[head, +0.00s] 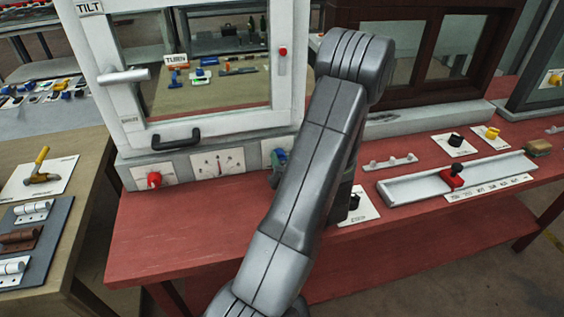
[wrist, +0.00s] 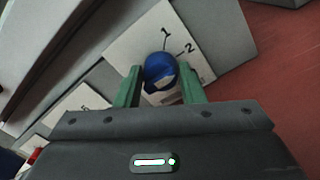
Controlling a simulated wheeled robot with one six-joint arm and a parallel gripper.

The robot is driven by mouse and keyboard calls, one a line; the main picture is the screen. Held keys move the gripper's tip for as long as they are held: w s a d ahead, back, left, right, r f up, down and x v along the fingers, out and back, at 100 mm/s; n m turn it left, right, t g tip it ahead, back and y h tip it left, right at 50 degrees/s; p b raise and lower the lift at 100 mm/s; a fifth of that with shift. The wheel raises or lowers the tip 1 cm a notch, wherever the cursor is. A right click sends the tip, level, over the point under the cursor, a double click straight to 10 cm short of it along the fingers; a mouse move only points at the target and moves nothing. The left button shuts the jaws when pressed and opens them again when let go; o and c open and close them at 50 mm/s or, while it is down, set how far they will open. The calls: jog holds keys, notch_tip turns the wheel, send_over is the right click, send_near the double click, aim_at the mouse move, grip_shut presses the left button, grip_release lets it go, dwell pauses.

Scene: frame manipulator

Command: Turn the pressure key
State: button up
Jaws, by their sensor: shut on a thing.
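The pressure key is a blue rounded knob (wrist: 161,70) on a white plate (wrist: 128,38) marked 1 and 2 in the wrist view. My gripper (wrist: 160,84) has one green finger on each side of the knob and is shut on it. In the head view the plate (head: 267,146) is at the right end of the grey panel below the white window. My gripper (head: 279,158) is at that plate, mostly hidden behind my arm. The knob's pointing direction is hard to tell.
A gauge (head: 217,163) and a red knob (head: 154,180) are left of the plate on the same panel. A black handle (head: 176,139) sits above them. The red table (head: 190,228) is clear in front. A slider track (head: 425,187) lies at right.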

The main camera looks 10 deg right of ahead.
jog(key=o, duration=1)
jog(key=shift+c, duration=0.2)
jog(key=s+b, duration=0.1)
jog(key=s, duration=0.8)
jog(key=s+d+b, duration=0.1)
jog(key=s, duration=0.3)
jog(key=shift+s+f+b, duration=0.2)
jog(key=shift+s+b, duration=0.1)
jog(key=shift+s, duration=0.1)
jog(key=w+p, duration=0.1)
jog(key=w, duration=0.8)
jog(key=w+a+p, duration=0.1)
jog(key=w, duration=0.3)
jog(key=shift+w+r+p, duration=0.15)
jog(key=shift+w+p, duration=0.15)
jog(key=shift+w, duration=0.1)
